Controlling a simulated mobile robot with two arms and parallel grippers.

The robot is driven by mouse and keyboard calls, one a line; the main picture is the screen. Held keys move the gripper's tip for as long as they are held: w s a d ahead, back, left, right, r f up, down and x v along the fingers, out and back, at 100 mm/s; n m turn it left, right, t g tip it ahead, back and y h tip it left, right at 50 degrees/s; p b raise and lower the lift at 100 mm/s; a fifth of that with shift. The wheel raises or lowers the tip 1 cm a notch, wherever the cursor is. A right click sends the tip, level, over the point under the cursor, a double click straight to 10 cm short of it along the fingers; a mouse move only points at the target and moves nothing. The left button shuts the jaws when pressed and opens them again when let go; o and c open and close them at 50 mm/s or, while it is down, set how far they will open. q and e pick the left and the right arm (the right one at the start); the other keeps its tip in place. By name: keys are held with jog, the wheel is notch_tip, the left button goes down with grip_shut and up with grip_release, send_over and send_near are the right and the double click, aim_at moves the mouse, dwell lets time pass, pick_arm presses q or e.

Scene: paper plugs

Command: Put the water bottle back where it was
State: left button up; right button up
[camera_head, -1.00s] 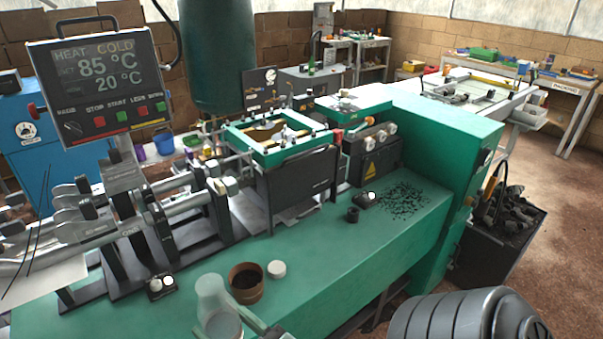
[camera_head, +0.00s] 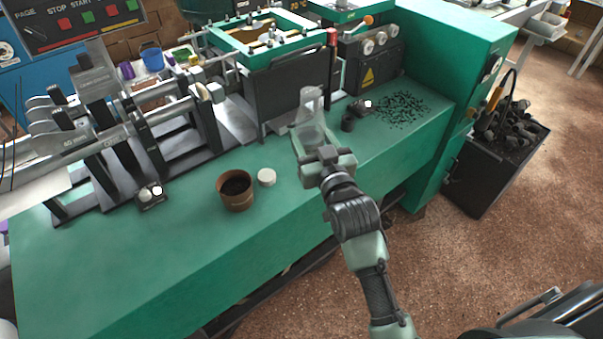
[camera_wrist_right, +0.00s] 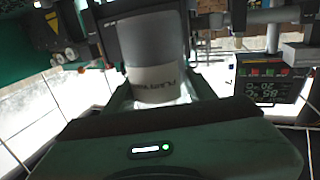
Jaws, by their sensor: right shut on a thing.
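The water bottle (camera_head: 311,112) is clear and translucent, held roughly upright with a slight tilt over the green bench top (camera_head: 290,215). My right gripper (camera_head: 312,142) is shut on its lower part. Whether the bottle's base touches the bench is hidden by the gripper. In the right wrist view the bottle (camera_wrist_right: 155,50) stands between the fingers, with dark lettering on a pale band. My left gripper is not in view.
A brown cup (camera_head: 236,192) of dark grains and a white cap (camera_head: 267,177) stand left of my arm. The green-framed machine (camera_head: 290,85) is behind the bottle.

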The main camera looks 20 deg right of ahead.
jog(key=w+r+b, duration=0.1)
jog(key=w+r, duration=0.5)
jog(key=w, duration=0.4)
jog(key=shift+y, duration=0.3)
notch_tip(320, 180, down, 20)
jog(key=shift+s+r+b, duration=0.1)
jog(key=shift+r+b, duration=0.1)
jog(key=shift+b, duration=0.35)
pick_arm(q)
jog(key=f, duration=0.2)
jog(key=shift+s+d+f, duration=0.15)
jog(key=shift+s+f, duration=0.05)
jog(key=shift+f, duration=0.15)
pick_arm(e)
jog(key=o, duration=1.2)
jog(key=shift+f, duration=0.1)
